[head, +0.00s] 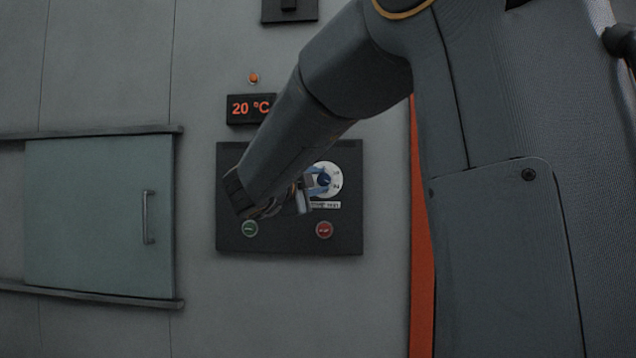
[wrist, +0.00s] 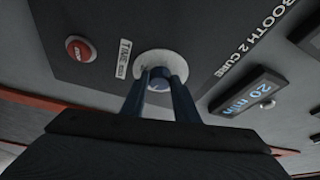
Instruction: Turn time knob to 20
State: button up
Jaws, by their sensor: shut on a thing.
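The time knob (wrist: 159,84) is small and blue, at the centre of a round white dial (wrist: 174,61) beside a TIME label (wrist: 124,58). In the head view the white dial (head: 335,170) shows at the right of the dark panel, partly covered by my gripper. My gripper (head: 318,184) is shut on the time knob. In the wrist view its two blue fingers (wrist: 160,86) stand on either side of it. A display (wrist: 245,93) in the wrist view reads 20 min. The pointer position on the dial cannot be made out.
The dark panel (head: 290,245) also bears a green button (head: 250,229) and a red button (head: 324,229) below the dial. A sliding door (head: 95,220) with a handle is at left.

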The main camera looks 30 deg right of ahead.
jog(key=shift+m, duration=0.4)
jog(key=o, duration=1.1)
jog(key=shift+c, duration=0.2)
jog(key=v, duration=0.7)
jog(key=shift+s+a, duration=0.2)
jog(key=shift+a, duration=0.2)
jog(key=shift+r, duration=0.1)
